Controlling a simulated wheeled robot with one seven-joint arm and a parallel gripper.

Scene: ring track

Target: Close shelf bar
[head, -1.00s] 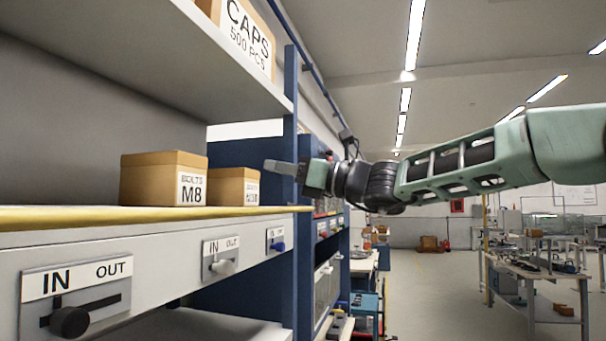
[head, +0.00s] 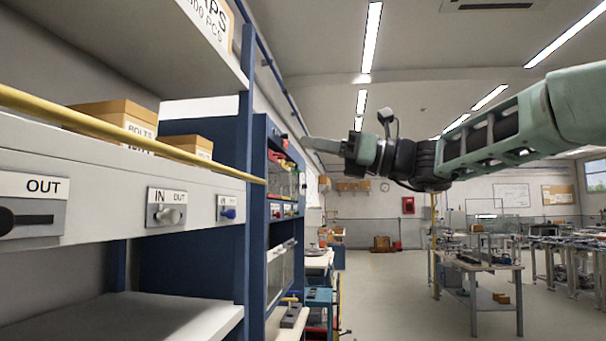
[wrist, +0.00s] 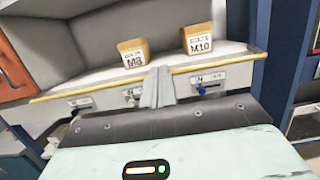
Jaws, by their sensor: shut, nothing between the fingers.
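The yellow shelf bar (head: 150,140) runs along the front of the shelf, in front of the boxes, with its right end just past the blue post. In the wrist view the bar (wrist: 215,67) crosses behind my fingers along the shelf's front edge. I cannot tell whether it is latched. My gripper (head: 312,143) is shut and empty, in the air right of the bar's end in the head view. Its closed fingers show in the wrist view (wrist: 157,86), pointing towards the shelf; contact with the bar cannot be told.
An M8 bolts box (head: 112,109) and a smaller box (head: 192,147), marked M10 in the wrist view, sit behind the bar. Below are IN/OUT sliders with black (head: 8,217), grey (head: 172,215) and blue (head: 228,213) knobs. A blue post (head: 244,140) edges the shelf. The aisle floor (head: 390,295) is clear.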

